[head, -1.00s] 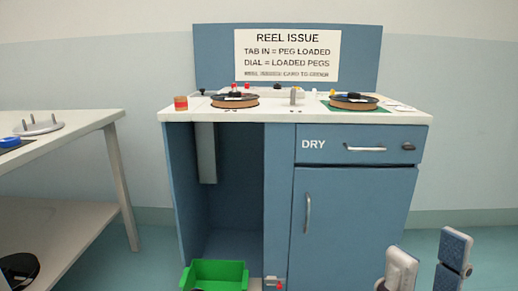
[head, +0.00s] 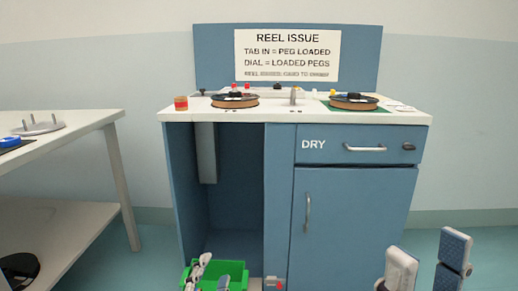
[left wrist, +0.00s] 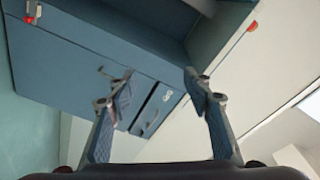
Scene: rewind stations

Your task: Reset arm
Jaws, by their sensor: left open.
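My right gripper (head: 427,266) is at the lower right of the head view, in front of the floor beside the cabinet. Its two fingers stand apart and hold nothing.
The blue cabinet (head: 355,215) has a DRY drawer (head: 330,145), a door and an open bay. Two reels, a left one (head: 235,101) and a right one (head: 354,103), lie on its top. A white side table (head: 85,135) stands at left. Floor at right is clear.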

